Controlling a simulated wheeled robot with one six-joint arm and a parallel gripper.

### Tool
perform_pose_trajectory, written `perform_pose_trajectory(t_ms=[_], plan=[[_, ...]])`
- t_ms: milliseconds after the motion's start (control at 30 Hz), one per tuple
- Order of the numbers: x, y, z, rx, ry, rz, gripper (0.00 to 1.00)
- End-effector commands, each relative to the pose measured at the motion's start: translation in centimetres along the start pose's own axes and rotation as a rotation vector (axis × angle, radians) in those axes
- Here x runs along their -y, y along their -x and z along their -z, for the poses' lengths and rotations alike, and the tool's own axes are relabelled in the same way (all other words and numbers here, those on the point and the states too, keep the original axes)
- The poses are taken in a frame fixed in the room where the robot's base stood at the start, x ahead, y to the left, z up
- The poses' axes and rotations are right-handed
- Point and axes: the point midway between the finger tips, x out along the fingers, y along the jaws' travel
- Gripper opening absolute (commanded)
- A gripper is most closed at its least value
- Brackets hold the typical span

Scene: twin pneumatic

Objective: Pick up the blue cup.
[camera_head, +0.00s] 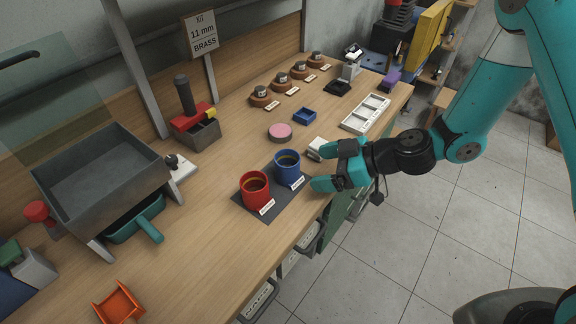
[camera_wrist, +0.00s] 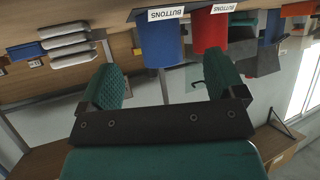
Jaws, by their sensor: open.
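The blue cup (camera_head: 287,167) stands upright on a dark mat (camera_head: 243,198) near the bench's front edge, right beside the red cup (camera_head: 254,189). Each has a white label in front. My gripper (camera_head: 322,166) is open and empty, just to the right of the blue cup and apart from it. In the wrist view the blue cup (camera_wrist: 160,43) appears ahead of the fingers of my gripper (camera_wrist: 160,85), with the red cup (camera_wrist: 209,30) to its right. Both labels there read BUTTONS.
A pink disc (camera_head: 279,132) and a small blue tray (camera_head: 305,116) lie behind the cups. A white slotted tray (camera_head: 366,113) is at the right end. A grey bin (camera_head: 100,175) stands at left. Bare wood lies left of the mat.

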Motion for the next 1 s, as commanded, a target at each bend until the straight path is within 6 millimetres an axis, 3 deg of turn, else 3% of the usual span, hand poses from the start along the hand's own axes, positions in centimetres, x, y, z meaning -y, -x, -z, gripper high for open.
perform_pose_trajectory(t_ms=[100, 367, 600, 900, 1000], plan=[[0.1, -1.8, 0.1, 0.001, 0.001, 0.002, 0.89], [0.1, -3.8, 0.5, 0.001, 0.001, 0.003, 0.89], [-0.1, -7.3, 0.8, 0.001, 0.001, 0.003, 0.89], [-0.1, -8.0, 0.6, 0.001, -0.001, 0.000, 0.89], [-0.1, -8.0, 0.6, 0.001, -0.001, 0.000, 0.68]])
